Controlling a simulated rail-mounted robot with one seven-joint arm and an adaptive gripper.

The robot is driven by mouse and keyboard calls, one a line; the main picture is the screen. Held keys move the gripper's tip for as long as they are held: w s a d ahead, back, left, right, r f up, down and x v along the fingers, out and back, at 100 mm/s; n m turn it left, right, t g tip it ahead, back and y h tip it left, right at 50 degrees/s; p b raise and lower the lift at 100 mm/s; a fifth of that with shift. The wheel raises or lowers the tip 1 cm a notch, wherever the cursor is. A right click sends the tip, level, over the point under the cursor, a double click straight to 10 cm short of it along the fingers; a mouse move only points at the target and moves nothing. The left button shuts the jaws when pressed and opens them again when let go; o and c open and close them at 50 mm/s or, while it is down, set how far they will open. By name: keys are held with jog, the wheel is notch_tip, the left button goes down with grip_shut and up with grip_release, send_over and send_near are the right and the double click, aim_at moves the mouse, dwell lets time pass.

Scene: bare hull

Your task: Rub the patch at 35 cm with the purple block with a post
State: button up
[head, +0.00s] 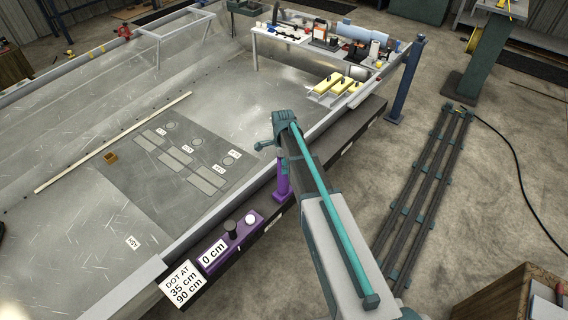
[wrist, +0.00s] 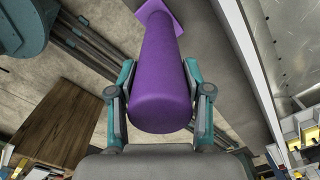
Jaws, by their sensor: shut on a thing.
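A purple post with a square purple base (wrist: 170,12) at its far end is between my gripper's fingers in the wrist view. My gripper (wrist: 158,82) is shut on the post (wrist: 160,70). In the head view a purple post (head: 281,178) shows beside my arm, at the dark ledge; my fingers are hidden there, and I cannot tell whether its base touches the ledge. The hull floor holds a dark grey panel (head: 135,180) with pale rectangles (head: 202,177) and circles (head: 198,142) with small labels. I cannot read which patch is at 35 cm.
A sign (head: 183,285) reads "DOT AT 35 cm 90 cm". A purple box (head: 240,236) marked "0 cm" carries a dark knob and a white one. A cluttered table (head: 290,38) stands behind.

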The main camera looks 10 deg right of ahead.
jog(key=r, duration=0.1)
jog(key=r+p, duration=0.2)
jog(key=r, duration=0.1)
jog(key=shift+s+a, duration=0.3)
jog(key=shift+a, duration=0.05)
jog(key=shift+r+p, duration=1)
jog(key=shift+r, duration=1.1)
jog(key=shift+a+f, duration=0.1)
jog(key=shift+f, duration=0.05)
